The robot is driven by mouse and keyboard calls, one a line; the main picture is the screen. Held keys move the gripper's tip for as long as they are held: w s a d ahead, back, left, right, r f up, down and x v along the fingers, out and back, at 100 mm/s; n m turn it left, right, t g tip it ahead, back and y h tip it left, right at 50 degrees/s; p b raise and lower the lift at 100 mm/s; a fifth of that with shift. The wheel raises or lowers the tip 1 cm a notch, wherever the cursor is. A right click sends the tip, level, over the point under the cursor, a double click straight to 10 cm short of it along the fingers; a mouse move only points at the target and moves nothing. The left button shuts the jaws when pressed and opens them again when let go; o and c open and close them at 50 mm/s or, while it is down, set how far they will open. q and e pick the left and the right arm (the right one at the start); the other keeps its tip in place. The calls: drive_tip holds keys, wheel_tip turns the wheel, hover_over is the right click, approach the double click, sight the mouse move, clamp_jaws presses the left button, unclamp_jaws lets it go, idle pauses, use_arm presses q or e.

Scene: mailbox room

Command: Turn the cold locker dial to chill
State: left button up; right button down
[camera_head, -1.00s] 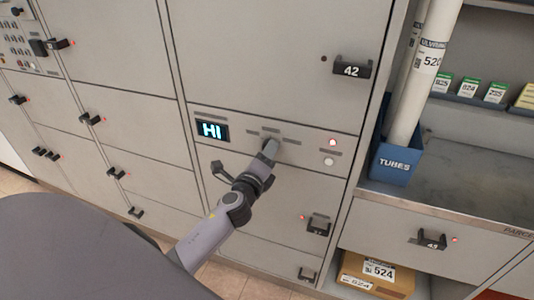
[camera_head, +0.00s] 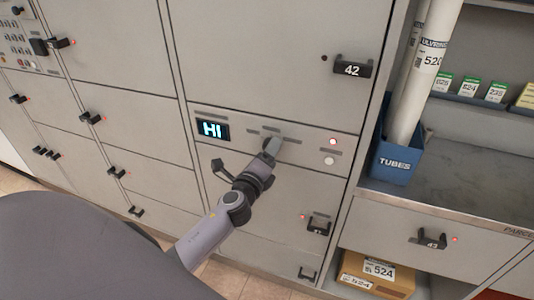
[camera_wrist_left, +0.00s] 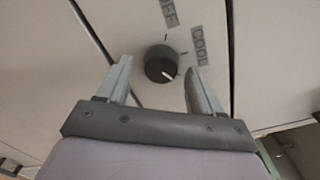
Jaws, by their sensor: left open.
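The cold locker dial (camera_wrist_left: 162,64) is a round black knob with a white pointer line, seen in the left wrist view. The line points to the lower right, past the COOL label (camera_wrist_left: 201,46); the OFF label (camera_wrist_left: 168,13) is above. My left gripper (camera_wrist_left: 158,68) is open, with one finger on each side of the dial; I cannot tell whether they touch it. In the head view my left gripper (camera_head: 272,147) is at the control panel (camera_head: 300,143) and hides the dial. A display (camera_head: 212,130) on the panel reads HI. My right gripper is not in view.
Locker doors with black handles surround the panel, including door 42's handle (camera_head: 352,68) above. To the right are a blue TUBES bin (camera_head: 396,160) with tall tubes and a grey counter (camera_head: 470,180). A cardboard box (camera_head: 376,275) sits below.

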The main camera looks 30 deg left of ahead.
use_arm(q)
drive_tip(key=v, duration=0.7)
idle(0.6)
